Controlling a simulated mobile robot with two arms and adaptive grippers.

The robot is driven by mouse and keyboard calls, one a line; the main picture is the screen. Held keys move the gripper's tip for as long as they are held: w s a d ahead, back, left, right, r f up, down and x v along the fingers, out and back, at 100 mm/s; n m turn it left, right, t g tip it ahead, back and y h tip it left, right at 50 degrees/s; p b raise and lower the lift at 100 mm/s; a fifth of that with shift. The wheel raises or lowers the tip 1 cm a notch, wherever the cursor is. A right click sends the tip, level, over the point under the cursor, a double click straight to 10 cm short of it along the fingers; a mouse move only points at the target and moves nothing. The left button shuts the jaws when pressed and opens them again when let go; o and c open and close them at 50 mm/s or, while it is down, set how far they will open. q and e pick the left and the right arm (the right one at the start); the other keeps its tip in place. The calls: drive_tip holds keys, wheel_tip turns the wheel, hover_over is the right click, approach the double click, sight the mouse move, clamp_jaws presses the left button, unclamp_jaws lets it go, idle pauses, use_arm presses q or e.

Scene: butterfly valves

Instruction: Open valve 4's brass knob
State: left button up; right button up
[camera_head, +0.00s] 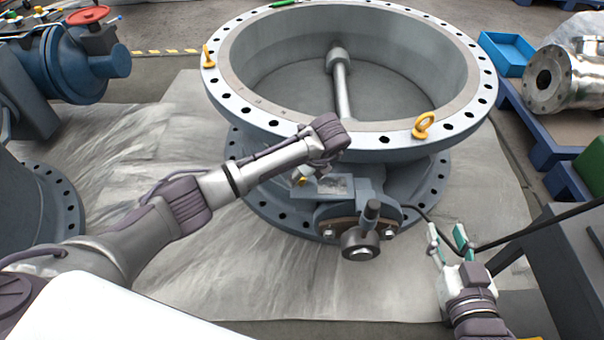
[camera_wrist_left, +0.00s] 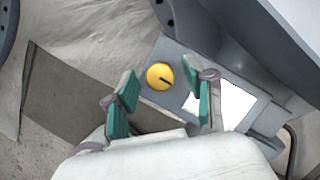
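The brass knob (camera_wrist_left: 160,77) is a round yellow disc with a dark slot, on a grey box (camera_wrist_left: 180,52) beside a white label. In the left wrist view it shows between and beyond the teal fingertips of my open left gripper (camera_wrist_left: 161,93); I see no contact. In the head view, a small part of the knob (camera_head: 300,180) shows below my left wrist, on the box at the front of the large grey valve (camera_head: 262,124). My left fingers are hidden there. My right gripper (camera_head: 448,240) is open and empty, right of the valve.
A black cable (camera_head: 540,222) runs behind my right gripper. A blue valve (camera_head: 75,62) stands at the left, and a blue bin (camera_head: 508,54) and metal flanged part (camera_head: 562,80) at the right.

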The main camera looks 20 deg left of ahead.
use_arm(q)
drive_tip(key=v, duration=1.2)
drive_tip(key=shift+s+f, duration=0.1)
drive_tip(key=shift+s, duration=0.05)
idle(0.3)
